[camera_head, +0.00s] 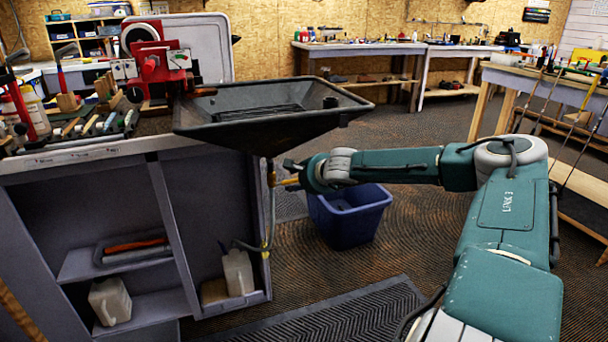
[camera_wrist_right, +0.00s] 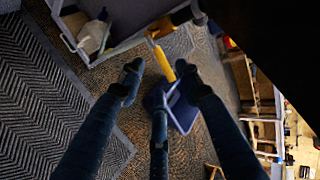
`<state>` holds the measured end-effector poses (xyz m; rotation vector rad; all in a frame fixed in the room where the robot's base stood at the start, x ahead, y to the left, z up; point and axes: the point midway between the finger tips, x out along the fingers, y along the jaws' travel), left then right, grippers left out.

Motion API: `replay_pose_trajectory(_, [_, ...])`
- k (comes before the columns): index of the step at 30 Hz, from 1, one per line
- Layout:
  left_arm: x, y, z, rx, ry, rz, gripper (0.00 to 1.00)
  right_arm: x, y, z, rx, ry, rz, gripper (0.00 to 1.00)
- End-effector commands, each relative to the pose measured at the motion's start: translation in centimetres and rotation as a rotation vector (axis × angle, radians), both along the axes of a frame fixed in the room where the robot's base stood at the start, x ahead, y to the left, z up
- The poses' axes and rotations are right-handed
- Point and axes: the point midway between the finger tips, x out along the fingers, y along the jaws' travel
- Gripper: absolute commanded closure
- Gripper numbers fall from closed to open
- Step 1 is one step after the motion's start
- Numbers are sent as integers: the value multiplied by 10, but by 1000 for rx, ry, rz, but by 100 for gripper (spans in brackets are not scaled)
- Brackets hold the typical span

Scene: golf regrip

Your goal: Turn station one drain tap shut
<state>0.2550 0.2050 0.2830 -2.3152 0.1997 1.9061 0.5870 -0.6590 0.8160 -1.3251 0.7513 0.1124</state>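The drain tap's yellow lever (camera_head: 291,181) shows below the black basin (camera_head: 262,129), beside the drain hose (camera_head: 268,215). In the right wrist view the yellow lever (camera_wrist_right: 164,62) points toward my fingers, in the gap between the two upper ones. My right gripper (camera_head: 289,168) is at the tap, partly hidden by its own wrist in the head view. In the right wrist view its fingers (camera_wrist_right: 160,82) are spread and open, with the lever's end between them. I cannot tell whether any finger touches it. My left gripper is not in view.
A blue bin (camera_head: 349,228) stands on the floor below my right wrist. The grey cabinet (camera_head: 157,215) holds white jugs (camera_head: 238,272) on its lower shelves. A ribbed mat (camera_head: 340,316) lies in front. Workbenches stand farther back, with open floor between.

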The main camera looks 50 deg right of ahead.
Motion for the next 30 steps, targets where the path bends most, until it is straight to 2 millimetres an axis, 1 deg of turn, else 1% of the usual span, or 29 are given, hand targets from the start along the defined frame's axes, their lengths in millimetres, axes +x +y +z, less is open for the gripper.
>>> replay_pose_trajectory(1, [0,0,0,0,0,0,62,-3,1,6,-8,-1,3,65])
replay_pose_trajectory(7, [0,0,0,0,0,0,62,-18,6,16,-1,-3,0,65])
replay_pose_trajectory(14, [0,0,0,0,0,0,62,-31,11,22,2,-1,-4,65])
replay_pose_trajectory(30, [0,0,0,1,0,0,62,-33,11,23,2,-1,-5,65])
